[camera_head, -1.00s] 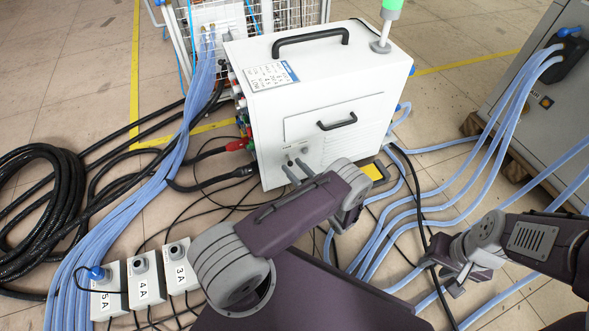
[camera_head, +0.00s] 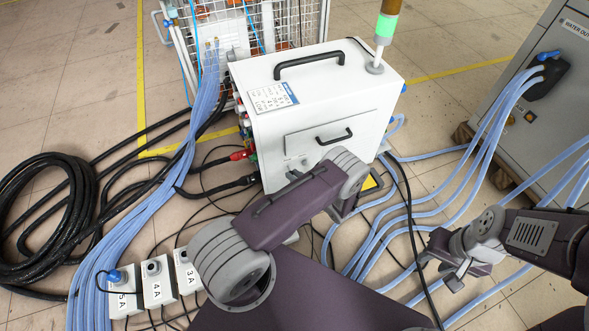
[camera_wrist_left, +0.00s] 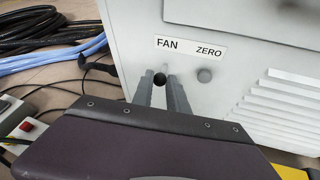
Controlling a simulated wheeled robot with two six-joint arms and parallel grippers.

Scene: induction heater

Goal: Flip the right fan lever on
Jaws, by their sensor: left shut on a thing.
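The fan lever (camera_wrist_left: 160,79) is a small dark round-ended knob below the FAN label (camera_wrist_left: 168,44) on the white heater cabinet (camera_wrist_left: 235,85). In the left wrist view, my left gripper (camera_wrist_left: 161,86) has its two grey fingers on either side of the knob and is shut on it. The lever's lower part is hidden between the fingers. In the head view, my left wrist hides most of this spot on the cabinet (camera_head: 375,105). My right gripper (camera_head: 440,272) is at the right, away from the cabinet, with its fingers apart and nothing between them.
A round grey knob (camera_wrist_left: 204,75) sits under the ZERO label, close to the right of my left fingers. Blue hoses (camera_head: 400,235) and black cables cross the floor. Boxes marked 3A, 4A and 5A (camera_head: 124,292) stand at lower left. A grey cabinet (camera_head: 560,125) is at right.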

